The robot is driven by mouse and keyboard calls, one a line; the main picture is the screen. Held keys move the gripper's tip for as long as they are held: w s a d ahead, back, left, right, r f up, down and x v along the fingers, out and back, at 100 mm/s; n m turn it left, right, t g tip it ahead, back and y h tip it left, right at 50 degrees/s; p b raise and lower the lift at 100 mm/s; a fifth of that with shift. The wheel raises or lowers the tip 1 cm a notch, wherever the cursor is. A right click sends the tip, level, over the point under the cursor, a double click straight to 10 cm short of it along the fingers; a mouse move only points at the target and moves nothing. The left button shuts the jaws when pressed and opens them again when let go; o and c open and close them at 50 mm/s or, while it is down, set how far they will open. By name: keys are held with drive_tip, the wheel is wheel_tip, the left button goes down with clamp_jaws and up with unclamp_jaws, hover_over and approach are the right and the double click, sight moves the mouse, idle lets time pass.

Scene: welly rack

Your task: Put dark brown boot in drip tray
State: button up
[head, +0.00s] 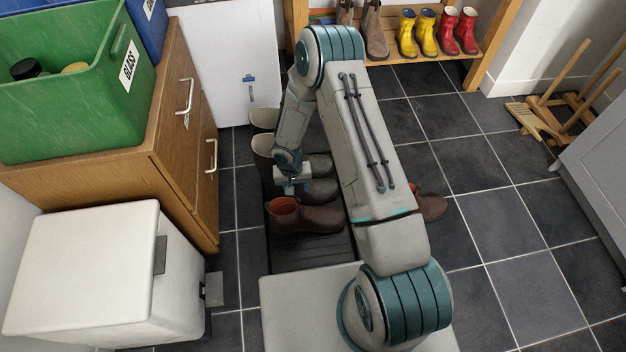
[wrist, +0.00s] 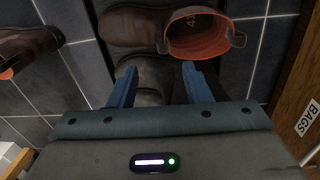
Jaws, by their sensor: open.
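A dark brown boot (head: 312,219) with an orange lining stands upright in the near part of the black drip tray (head: 310,254). In the wrist view this boot (wrist: 135,25) is at the top, its opening facing the camera. A second brown boot (head: 432,206) is on the tiles right of the tray, partly hidden by my arm. It also shows in the wrist view (wrist: 32,40), cut off at the left edge. My gripper (head: 290,187) is open over a grey boot (head: 322,190) just behind the brown one. Its blue fingers (wrist: 158,88) are apart, with the grey boot (wrist: 152,78) below and between them.
More grey-toned boots (head: 264,147) stand at the tray's far left part. A wooden cabinet (head: 185,150) and white bin (head: 90,270) are at the left. A shoe rack (head: 480,58) with boots is at the back.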

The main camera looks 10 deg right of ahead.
drive_tip(key=s+d+r, duration=0.1)
drive_tip(key=d+r, duration=0.2)
drive_tip(key=r, duration=0.6)
drive_tip(key=s+d+r+h, duration=0.1)
drive_tip(key=d+r, duration=0.2)
drive_tip(key=r, duration=0.6)
drive_tip(key=s+d+r, duration=0.2)
drive_tip(key=d+r, duration=0.1)
drive_tip(key=r, duration=0.6)
drive_tip(key=s+d+r+n+t+y, duration=0.1)
drive_tip(key=s+r+y, duration=0.1)
drive_tip(key=s+r, duration=1.1)
drive_tip(key=s, duration=0.3)
drive_tip(key=shift+s+d, duration=0.2)
drive_tip(key=shift+s, duration=0.15)
